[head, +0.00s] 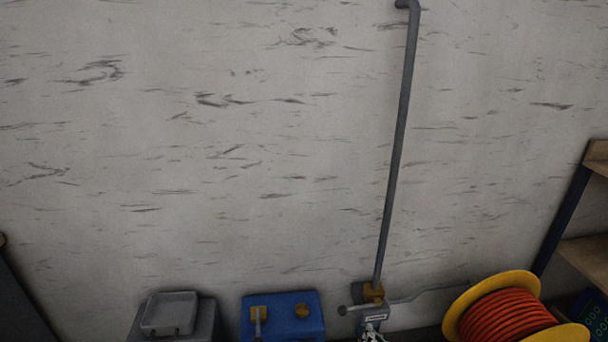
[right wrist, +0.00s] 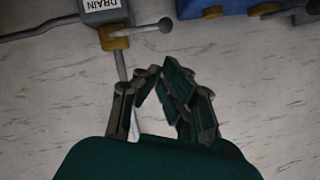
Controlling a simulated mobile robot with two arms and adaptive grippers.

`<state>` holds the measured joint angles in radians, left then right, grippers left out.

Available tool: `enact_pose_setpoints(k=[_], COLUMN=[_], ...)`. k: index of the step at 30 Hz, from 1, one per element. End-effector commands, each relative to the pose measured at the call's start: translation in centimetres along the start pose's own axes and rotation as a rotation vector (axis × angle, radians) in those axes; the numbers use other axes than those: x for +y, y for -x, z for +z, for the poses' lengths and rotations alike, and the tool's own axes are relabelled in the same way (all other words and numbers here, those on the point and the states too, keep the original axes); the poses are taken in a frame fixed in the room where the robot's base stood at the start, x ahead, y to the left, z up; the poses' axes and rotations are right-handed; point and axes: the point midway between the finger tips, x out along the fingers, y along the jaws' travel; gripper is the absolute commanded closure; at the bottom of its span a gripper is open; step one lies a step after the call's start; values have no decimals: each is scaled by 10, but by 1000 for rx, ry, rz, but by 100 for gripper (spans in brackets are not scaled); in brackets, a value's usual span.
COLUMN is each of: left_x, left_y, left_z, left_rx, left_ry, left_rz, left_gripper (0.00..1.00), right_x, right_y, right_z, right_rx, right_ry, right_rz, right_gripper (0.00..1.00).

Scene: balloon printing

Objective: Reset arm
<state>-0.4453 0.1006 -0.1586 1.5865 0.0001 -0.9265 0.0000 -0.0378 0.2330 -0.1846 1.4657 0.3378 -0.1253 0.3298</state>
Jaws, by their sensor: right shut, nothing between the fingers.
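My right gripper (right wrist: 157,73) shows in the right wrist view, with its dark green and grey fingers drawn together at the tips. It is shut and holds nothing. It is in front of the pale wall, beside the grey pipe (right wrist: 121,66), and touches no object that I can make out. In the head view, a small pale, jointed shape at the bottom edge below the drain box is too small to tell. My left gripper is not in view.
The grey drain box (head: 373,313) stands at the foot of the pipe (head: 398,130). A blue box (head: 283,308) and a grey lidded bin (head: 203,318) are left of it. An orange cable reel (head: 505,318) and a shelf (head: 585,250) are at the right.

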Motion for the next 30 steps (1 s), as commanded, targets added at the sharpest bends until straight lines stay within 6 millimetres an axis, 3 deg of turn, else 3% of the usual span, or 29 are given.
enact_pose_setpoints(k=[5,9,12,18,23,24,30], left_x=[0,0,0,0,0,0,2], left_y=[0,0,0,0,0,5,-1], left_z=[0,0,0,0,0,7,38], left_rx=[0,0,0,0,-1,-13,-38], left_ry=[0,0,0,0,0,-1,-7], left_rz=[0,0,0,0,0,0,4], left_gripper=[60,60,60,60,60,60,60], right_x=[15,32,41,53,60,60,67], right_y=[37,90,127,192,243,245,269], right_z=[90,170,209,262,292,288,306], right_rx=[-249,-509,-657,-895,-1062,-1059,-1083], right_ry=[104,222,285,377,434,434,433], right_rz=[80,149,182,223,245,245,245], right_gripper=[100,100,100,100,100,100,100])
